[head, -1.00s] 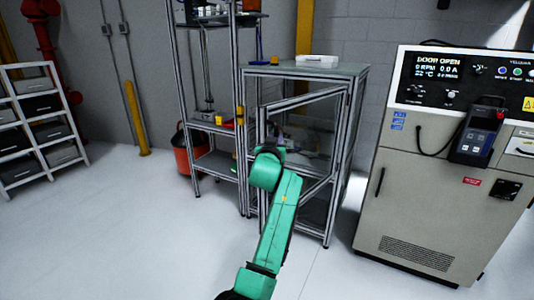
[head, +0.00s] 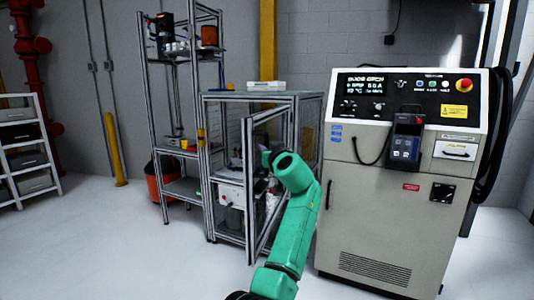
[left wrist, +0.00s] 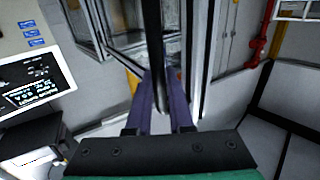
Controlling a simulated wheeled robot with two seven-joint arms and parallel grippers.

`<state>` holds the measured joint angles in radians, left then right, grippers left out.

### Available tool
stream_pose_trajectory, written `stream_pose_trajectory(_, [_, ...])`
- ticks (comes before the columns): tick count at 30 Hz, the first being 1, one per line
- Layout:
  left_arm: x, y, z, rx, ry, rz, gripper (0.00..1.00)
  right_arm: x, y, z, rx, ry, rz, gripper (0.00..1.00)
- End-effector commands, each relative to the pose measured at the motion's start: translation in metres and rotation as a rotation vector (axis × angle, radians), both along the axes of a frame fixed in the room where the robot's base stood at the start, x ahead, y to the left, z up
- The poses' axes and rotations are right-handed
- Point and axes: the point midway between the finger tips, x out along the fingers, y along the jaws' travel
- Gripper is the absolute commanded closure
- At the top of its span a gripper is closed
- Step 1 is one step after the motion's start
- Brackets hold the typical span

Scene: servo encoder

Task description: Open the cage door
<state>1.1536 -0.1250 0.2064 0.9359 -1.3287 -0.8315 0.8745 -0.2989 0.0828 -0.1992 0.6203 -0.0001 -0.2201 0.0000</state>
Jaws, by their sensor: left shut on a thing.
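The cage (head: 312,125) is a metal-profile frame with clear panels, standing left of the grey cabinet in the head view. Its framed door (head: 248,195) is swung outward toward me, exposing part of the inside. In the left wrist view the door's upright bar (left wrist: 155,50) runs down between the two purple fingers. My left gripper (left wrist: 162,108) is shut on this bar. In the head view my green left arm reaches up to the door, and its fingers are mostly hidden by the wrist. My right gripper is not in view.
The grey control cabinet (head: 385,220) stands close to the right of my left arm; its display reads door open. A tall shelf rack (head: 150,110) and an orange bucket (head: 160,180) stand left of the cage. The floor (head: 110,245) at the front left is clear.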

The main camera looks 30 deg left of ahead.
Motion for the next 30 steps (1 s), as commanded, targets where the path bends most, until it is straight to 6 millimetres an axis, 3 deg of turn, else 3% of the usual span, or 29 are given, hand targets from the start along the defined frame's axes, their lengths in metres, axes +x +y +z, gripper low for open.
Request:
stream_pose_trajectory(10, [0.0,-0.001,0.006,0.007,-0.01,-0.002,1.0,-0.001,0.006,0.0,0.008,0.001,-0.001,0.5])
stream_pose_trajectory(11, [0.0,-0.001,0.006,0.007,-0.01,-0.002,0.76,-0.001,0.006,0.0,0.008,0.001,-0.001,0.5])
stream_pose_trajectory(13, [0.0,-0.001,0.006,0.007,-0.009,-0.001,0.5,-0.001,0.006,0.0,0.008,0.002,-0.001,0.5])
stream_pose_trajectory(23, [0.0,-0.001,0.002,0.002,-0.004,0.0,0.5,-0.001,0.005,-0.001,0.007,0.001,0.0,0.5])
stream_pose_trajectory(30, [-0.02,-0.022,-0.005,-0.002,-0.006,-0.001,0.5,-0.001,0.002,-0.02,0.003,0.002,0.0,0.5])
